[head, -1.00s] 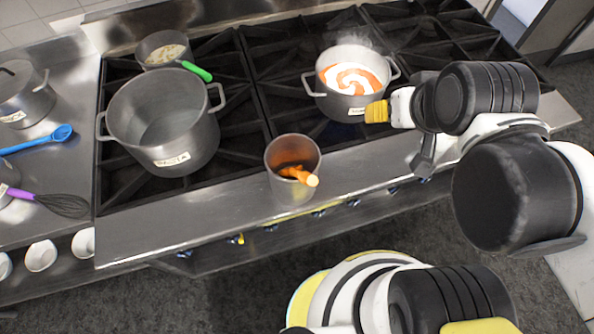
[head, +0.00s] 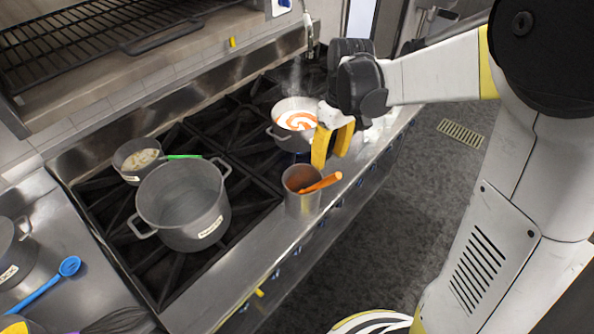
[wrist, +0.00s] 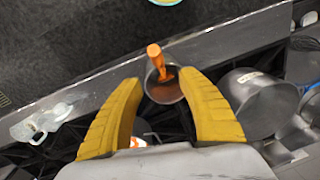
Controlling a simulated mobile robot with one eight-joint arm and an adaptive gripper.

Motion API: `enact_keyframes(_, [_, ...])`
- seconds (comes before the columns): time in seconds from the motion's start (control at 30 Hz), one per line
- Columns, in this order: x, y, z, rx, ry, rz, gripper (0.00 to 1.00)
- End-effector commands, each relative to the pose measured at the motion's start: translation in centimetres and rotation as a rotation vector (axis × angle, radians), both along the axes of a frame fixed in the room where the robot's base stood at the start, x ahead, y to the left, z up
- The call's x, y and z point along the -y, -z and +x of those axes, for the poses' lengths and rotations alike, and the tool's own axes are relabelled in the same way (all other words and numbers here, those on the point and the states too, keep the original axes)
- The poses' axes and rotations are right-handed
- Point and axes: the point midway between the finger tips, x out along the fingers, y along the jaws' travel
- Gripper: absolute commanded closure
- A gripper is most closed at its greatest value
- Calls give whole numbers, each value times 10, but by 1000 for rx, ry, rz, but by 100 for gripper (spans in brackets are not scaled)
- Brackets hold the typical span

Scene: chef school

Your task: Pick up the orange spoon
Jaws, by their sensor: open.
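The orange spoon (head: 322,183) leans in a grey metal canister (head: 303,203) on the stove's front ledge, its handle sticking out over the rim to the right. In the wrist view the spoon (wrist: 155,60) rises from the canister (wrist: 164,94), just beyond and between my fingertips. My gripper (head: 333,150) has yellow fingers, spread open and empty, above and just behind the canister in the head view. The fingers (wrist: 165,88) do not appear to touch the spoon. The spoon's lower end is inside the canister.
A steaming pot (head: 281,131) of orange and white soup stands behind my gripper. A large empty pot (head: 183,222) and a small pan (head: 128,165) with a green-handled utensil are to the left. A blue spoon (head: 40,287) lies on the left counter.

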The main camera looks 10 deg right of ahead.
Motion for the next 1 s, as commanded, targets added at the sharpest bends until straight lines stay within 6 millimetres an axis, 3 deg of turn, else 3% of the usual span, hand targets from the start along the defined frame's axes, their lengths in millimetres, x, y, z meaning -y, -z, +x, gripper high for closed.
enact_keyframes(0.3, [-4,48,-1,-5,-5,2,53])
enact_keyframes(0.47, [-6,60,-1,-4,-5,1,53])
enact_keyframes(0.73, [-12,99,-3,-5,-4,1,53])
enact_keyframes(1.0, [-13,108,-3,-4,-4,2,53])
